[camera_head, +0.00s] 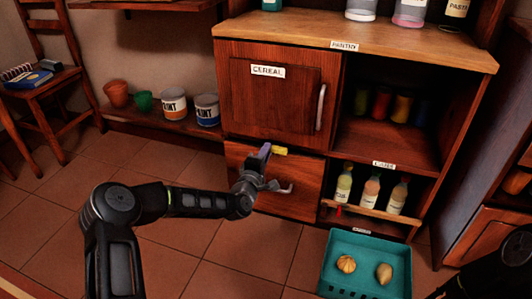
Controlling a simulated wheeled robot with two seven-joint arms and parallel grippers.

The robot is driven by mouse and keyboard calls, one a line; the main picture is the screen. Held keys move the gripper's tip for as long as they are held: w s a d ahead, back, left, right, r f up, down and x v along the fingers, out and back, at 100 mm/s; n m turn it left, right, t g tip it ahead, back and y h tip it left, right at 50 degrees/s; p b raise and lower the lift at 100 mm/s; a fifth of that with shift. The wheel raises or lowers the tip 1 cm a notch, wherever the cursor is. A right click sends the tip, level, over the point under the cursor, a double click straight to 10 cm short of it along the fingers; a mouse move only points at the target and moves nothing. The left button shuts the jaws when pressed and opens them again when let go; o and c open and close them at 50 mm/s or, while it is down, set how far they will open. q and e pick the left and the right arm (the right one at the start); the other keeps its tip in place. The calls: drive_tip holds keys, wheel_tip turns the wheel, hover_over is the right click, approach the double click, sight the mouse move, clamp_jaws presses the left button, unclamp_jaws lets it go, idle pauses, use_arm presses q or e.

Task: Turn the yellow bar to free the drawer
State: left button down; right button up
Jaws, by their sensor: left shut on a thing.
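The yellow bar (281,151) lies roughly level across the seam between the cereal door and the drawer (301,172) below it. The drawer is closed, with its front partly hidden by my left gripper. My left gripper (265,157) is in front of the drawer's upper edge, shut on the yellow bar near its left end; the fingers hide that part of the bar. A grey metal piece (286,189), which looks like the drawer handle, shows just right of the gripper. My right gripper is not in view.
The cereal door (296,105) above is closed, with a vertical handle (320,107). Bottles (371,193) stand on an open shelf to the right. A teal crate (325,268) with two food items sits on the floor in front. Paint cans (174,106) stand left.

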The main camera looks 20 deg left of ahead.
use_arm(q)
drive_tip(key=shift+f, duration=0.1)
drive_tip(key=c, duration=1.4)
unclamp_jaws()
drive_tip(key=shift+o, duration=0.2)
drive_tip(key=shift+s, duration=0.1)
drive_tip(key=s+p, duration=0.3)
drive_tip(key=s, duration=0.4)
drive_tip(key=shift+s+a, duration=0.25)
drive_tip(key=shift+s, duration=0.1)
